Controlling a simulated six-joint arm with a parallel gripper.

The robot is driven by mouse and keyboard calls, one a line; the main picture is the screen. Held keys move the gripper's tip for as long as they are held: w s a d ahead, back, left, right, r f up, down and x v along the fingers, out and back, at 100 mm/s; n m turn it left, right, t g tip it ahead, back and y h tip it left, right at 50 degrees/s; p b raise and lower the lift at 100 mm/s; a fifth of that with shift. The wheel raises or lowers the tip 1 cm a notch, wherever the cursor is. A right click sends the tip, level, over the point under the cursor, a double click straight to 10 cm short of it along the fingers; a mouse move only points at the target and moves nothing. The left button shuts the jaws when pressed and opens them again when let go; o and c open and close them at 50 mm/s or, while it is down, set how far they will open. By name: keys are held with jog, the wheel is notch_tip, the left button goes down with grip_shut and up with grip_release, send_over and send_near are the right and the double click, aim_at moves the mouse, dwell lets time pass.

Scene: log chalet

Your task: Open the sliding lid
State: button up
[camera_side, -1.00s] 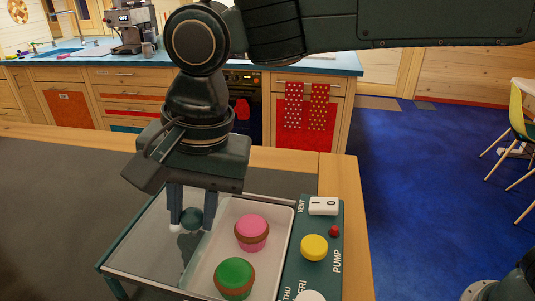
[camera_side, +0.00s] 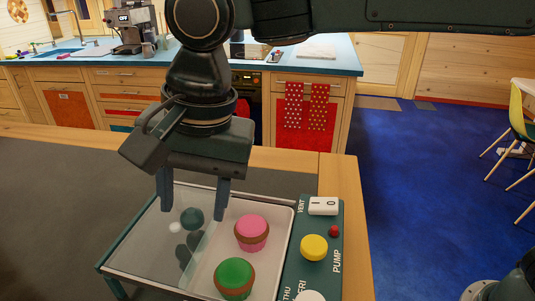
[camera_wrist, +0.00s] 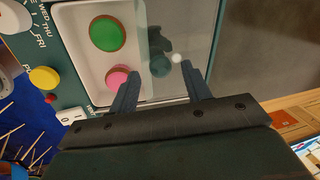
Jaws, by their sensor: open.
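The clear sliding lid (camera_side: 150,245) covers the left part of the box in the side view; it also shows in the wrist view (camera_wrist: 195,25). Its round dark green knob (camera_side: 192,217) stands near the lid's right edge and shows in the wrist view (camera_wrist: 160,66). The right part of the white tray (camera_side: 283,225) is uncovered, with a pink-topped cupcake (camera_side: 251,232) and a green-topped cupcake (camera_side: 235,278) in it. My gripper (camera_side: 193,211) is open and empty. Its fingers are spread wide, one on each side of the knob, apart from it and raised.
A teal panel right of the tray carries a white switch (camera_side: 323,206), a small red button (camera_side: 334,231), a yellow button (camera_side: 314,247) and a partly cut-off white dial (camera_side: 310,296). A small white ball (camera_side: 175,227) shows beside the knob. The grey tabletop (camera_side: 60,210) at left is clear.

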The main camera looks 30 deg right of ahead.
notch_tip(320, 180, up, 10)
jog(key=s+d, duration=0.1)
jog(key=shift+d+f, duration=0.25)
jog(key=shift+r, duration=0.15)
dwell(0.6)
jog(key=shift+d, duration=0.15)
jog(key=s+d+n+t, duration=0.2)
jog(key=s+d+n, duration=0.1)
jog(key=d, duration=1.8)
jog(key=s+d+f+n+t+h, duration=0.1)
jog(key=s+d+f+n, duration=0.1)
jog(key=s+d+f, duration=0.4)
jog(key=s+d+f+n+t, duration=0.1)
jog(key=s+d+f+n, duration=0.1)
jog(key=s+d+f, duration=0.4)
jog(key=d, duration=0.4)
jog(key=shift+f+h, duration=0.15)
jog(key=shift+h, duration=0.25)
